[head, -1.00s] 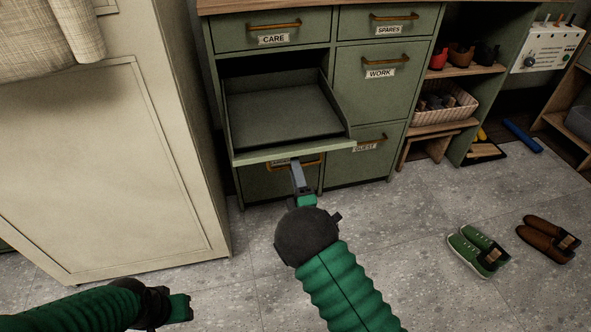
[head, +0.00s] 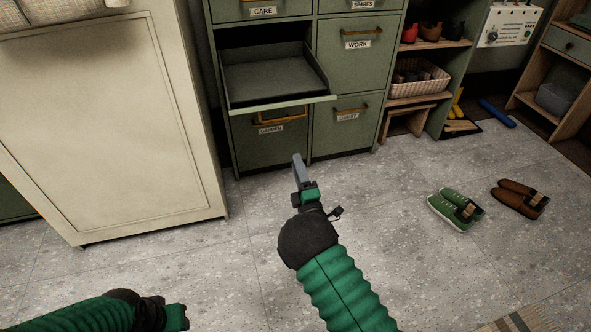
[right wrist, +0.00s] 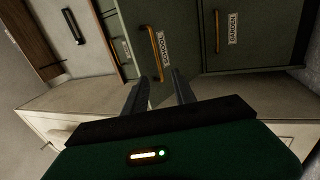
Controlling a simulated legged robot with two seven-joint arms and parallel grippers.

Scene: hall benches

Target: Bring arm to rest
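My right arm reaches up from the bottom centre of the head view, and its gripper (head: 300,172) is over the floor in front of the green cabinet. In the right wrist view the two dark fingers (right wrist: 160,92) stand apart with nothing between them, so it is open. My left gripper (head: 176,316) is low at the left of the head view, partly cut off by the bottom edge. Its fingers are not clear enough to tell their state. A pulled-out drawer (head: 275,80) of the cabinet shows empty; neither gripper touches it.
The green cabinet (head: 352,80) has labelled drawers, one marked GARDEN (head: 270,128). A tall cream cupboard (head: 95,120) stands at left. Green shoes (head: 455,210) and brown shoes (head: 520,197) lie on the floor at right. The middle floor is clear.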

